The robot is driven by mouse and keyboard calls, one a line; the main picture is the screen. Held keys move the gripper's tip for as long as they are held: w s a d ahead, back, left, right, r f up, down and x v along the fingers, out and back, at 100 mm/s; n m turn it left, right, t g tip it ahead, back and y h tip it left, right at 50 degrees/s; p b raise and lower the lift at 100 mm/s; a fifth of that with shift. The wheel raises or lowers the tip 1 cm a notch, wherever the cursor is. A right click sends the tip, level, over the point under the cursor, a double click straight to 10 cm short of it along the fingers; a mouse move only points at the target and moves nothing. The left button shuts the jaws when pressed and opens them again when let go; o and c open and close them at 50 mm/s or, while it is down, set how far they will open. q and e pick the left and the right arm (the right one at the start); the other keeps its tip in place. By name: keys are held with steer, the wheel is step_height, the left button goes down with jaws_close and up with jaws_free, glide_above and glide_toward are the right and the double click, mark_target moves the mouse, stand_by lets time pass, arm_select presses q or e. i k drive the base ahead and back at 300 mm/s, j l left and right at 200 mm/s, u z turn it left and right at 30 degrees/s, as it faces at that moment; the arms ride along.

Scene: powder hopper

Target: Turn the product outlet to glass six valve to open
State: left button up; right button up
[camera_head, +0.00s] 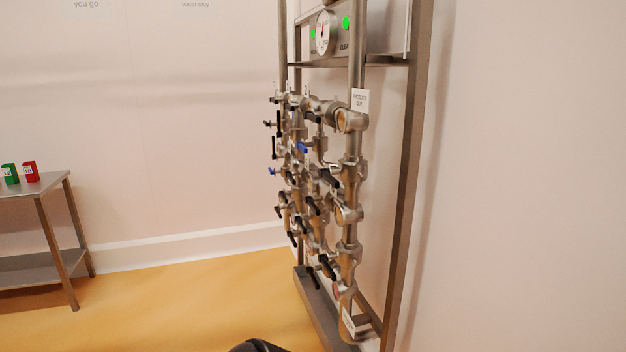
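A steel valve rack (384,230) stands right of centre, seen at a steep angle. Its pipes carry several small valves with black handles, and two valves show blue handles, an upper one (303,147) and a lower one (273,171). A white tag (360,100) at the upper right of the pipes appears to read "product out". The other tags are too small or edge-on to read, so I cannot tell which valve is the glass six outlet or how it is set. Neither gripper is in view.
A round gauge (323,33) with green lights is at the rack's top. A steel table (40,190) at the left holds a green box (10,174) and a red box (31,172). Yellow floor (190,300) lies clear between table and rack. A white wall (530,180) is close at right.

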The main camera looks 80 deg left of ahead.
mark_target(323, 173)
steer(key=u, duration=1.5)
